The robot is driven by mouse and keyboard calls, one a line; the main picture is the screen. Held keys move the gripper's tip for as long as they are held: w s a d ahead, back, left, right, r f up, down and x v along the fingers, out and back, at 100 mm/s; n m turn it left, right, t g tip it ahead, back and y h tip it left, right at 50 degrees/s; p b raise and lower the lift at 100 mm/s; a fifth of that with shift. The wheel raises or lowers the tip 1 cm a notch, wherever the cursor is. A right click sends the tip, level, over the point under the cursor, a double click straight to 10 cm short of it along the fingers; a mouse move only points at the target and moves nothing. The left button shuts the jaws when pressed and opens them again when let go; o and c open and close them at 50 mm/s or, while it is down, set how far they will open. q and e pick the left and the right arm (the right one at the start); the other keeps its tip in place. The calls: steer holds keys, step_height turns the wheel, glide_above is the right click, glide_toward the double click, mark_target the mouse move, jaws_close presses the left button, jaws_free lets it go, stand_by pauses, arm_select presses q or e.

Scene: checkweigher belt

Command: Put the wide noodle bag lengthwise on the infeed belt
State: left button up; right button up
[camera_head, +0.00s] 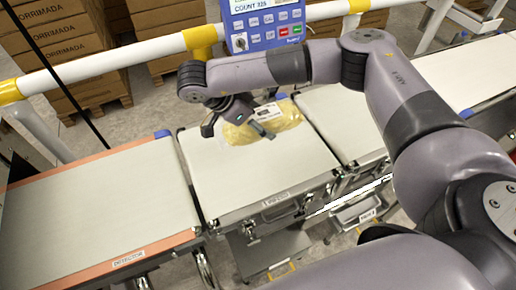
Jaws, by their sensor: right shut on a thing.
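The wide noodle bag (285,117) is a yellow pack with a white label, at the far side of the infeed belt (240,170). Its long side runs roughly along the line of belts. I cannot tell whether the bag touches the white belt surface. The front part of the infeed belt is bare. My left gripper is not in view.
The detector belt (95,210) with orange edges lies to the left, another white belt (340,120) to the right; both look empty. A blue control panel (264,22) and a white and yellow rail (120,60) stand behind. Stacked cartons (65,45) are beyond the rail.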

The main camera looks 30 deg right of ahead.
step_height(320, 180, down, 10)
steer(key=shift+w+r+b, duration=0.15)
steer(key=shift+r+b, duration=0.1)
steer(key=shift+b, duration=0.15)
steer(key=shift+f, duration=0.35)
steer(key=shift+f+b, duration=0.3)
steer(key=shift+f, duration=1.7)
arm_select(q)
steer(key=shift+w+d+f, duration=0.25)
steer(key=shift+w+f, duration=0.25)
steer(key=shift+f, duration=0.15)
arm_select(e)
steer(key=shift+f, duration=0.15)
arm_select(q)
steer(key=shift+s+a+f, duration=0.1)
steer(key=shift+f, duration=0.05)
arm_select(e)
steer(key=o, duration=1.7)
steer(key=shift+c, duration=0.2)
